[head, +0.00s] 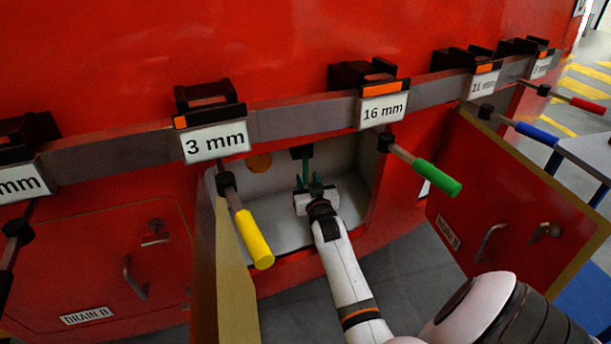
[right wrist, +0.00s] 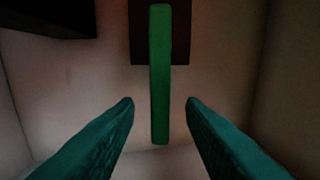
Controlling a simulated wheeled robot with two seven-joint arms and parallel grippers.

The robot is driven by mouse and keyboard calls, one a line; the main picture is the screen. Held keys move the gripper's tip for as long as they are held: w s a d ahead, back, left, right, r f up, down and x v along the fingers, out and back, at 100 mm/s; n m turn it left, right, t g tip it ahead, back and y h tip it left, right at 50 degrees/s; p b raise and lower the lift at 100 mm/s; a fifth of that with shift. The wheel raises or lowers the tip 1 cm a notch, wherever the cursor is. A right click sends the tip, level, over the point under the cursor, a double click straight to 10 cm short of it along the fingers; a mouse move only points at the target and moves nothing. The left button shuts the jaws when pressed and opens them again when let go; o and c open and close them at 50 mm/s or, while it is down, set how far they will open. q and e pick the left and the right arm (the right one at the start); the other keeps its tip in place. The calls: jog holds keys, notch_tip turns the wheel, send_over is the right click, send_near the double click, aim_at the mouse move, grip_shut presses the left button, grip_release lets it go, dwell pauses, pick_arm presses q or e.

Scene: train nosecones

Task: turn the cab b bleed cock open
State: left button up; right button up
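The bleed cock's green lever (head: 305,166) hangs straight down from a dark mount inside an open white compartment in the red train nose. In the right wrist view the green lever (right wrist: 159,80) stands vertical, its lower end between the two teal fingers. My right gripper (head: 311,186) reaches into the compartment in the head view. In the right wrist view my right gripper (right wrist: 160,103) is open, with a gap on each side of the lever and no visible contact. My left gripper is not in view.
An open door panel (head: 225,270) stands at the compartment's left, and another open red door (head: 480,200) hangs at the right. The shut door (head: 110,265) labelled DRAIN B is at the left. Yellow (head: 254,240) and green (head: 437,178) handled tools hang from the rail above, close to the opening.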

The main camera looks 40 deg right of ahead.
aim_at(306, 175)
jog(key=shift+x, duration=1.6)
grip_shut()
